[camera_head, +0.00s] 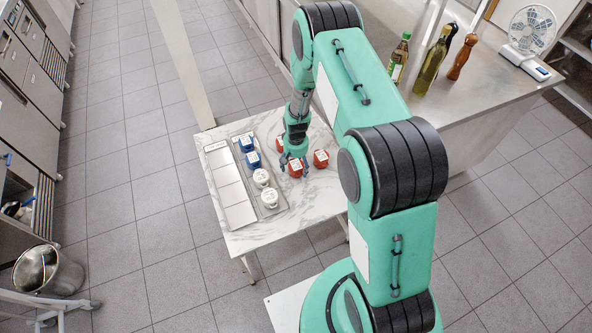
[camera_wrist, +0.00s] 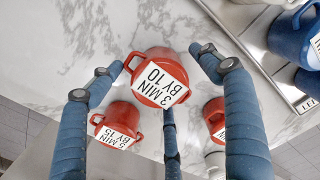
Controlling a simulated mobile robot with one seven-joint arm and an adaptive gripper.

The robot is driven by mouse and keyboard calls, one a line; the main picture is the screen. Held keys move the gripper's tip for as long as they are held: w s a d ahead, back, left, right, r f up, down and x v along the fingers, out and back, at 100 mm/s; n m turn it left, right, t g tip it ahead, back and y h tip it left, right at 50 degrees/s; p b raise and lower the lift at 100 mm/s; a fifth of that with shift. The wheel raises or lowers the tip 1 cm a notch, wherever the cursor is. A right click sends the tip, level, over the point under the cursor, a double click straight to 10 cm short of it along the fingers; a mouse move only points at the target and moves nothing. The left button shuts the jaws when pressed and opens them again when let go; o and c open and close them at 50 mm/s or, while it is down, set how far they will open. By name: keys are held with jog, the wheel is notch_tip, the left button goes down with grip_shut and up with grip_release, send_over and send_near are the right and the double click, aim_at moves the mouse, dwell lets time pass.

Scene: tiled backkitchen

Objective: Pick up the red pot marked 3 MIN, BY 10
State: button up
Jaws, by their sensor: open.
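The red pot marked 3 MIN, BY 10 (camera_wrist: 147,58) is in the upper middle of the wrist view, its label readable and a handle on each side. It stands on a marble-topped table, and in the head view it appears as the front red pot (camera_head: 295,170), directly below my gripper (camera_head: 294,162). My gripper (camera_wrist: 156,58) is open, with blue fingers on both sides of this pot and a third finger below it in the picture. I cannot tell whether any finger touches it. Nothing is held.
Blue pots (camera_head: 252,160) and white pots (camera_head: 261,178) stand on a grey tray (camera_head: 277,211) at left. Bare marble (camera_head: 260,238) lies in front. A counter with bottles (camera_head: 429,66) stands behind.

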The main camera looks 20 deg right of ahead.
aim_at(297, 166)
jog(key=shift+f, duration=0.2)
dwell(0.4)
jog(key=c, duration=1.5)
jog(key=shift+r, duration=0.1)
jog(key=shift+c, duration=0.2)
jog(key=shift+r, duration=0.45)
jog(key=r, duration=0.1)
jog(key=r+p, duration=0.1)
jog(key=shift+s+r, duration=0.35)
jog(key=s+a+r+p, duration=0.1)
jog(key=s+a+p, duration=0.1)
jog(key=s, duration=1.3)
jog(key=shift+a, duration=0.2)
jog(key=shift+r, duration=0.1)
